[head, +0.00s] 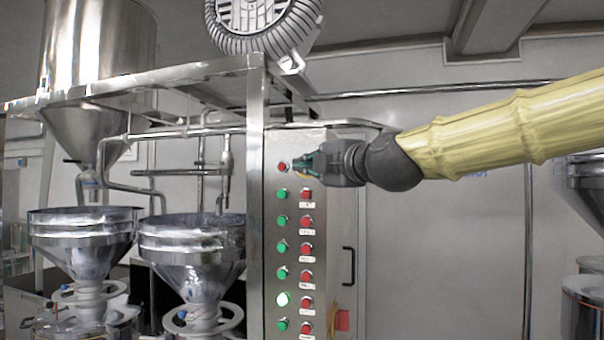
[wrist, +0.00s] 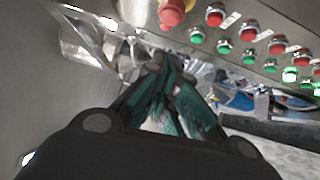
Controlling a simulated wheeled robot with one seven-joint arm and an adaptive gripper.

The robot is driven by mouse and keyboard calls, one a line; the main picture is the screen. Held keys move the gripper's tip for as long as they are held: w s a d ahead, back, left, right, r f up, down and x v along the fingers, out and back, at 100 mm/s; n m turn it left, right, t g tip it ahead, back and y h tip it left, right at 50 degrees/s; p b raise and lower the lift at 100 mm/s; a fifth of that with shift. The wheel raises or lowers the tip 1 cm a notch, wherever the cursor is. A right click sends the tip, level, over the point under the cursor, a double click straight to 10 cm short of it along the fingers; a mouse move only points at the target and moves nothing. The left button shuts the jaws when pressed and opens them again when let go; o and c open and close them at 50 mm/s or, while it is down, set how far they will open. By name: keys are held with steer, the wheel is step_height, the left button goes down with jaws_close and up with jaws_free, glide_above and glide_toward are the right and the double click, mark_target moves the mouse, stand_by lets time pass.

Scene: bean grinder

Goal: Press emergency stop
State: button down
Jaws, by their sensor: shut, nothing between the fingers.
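A large red button (wrist: 172,12), which looks like the emergency stop, is at the top of the wrist view. In the head view a red button (head: 282,167) sits at the upper left of the control panel, above the button rows. My gripper (head: 297,164) is shut and empty, with its green fingers in front of the panel's upper part, just right of that button in the picture. In the wrist view the fingertips (wrist: 166,66) lie below the large red button, apart from it in the picture. I cannot tell the depth gap.
The steel control panel (head: 292,320) has a column of green buttons (head: 282,221) and one of red buttons (head: 307,221); one green button (head: 282,299) is lit. Two steel hoppers (head: 190,225) stand left. A motor (head: 265,25) hangs above.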

steer(key=w+a, duration=0.1)
steer(key=w, duration=0.6)
steer(key=shift+w+a+r, duration=0.15)
steer(key=shift+w+a, duration=0.1)
stand_by(0.3)
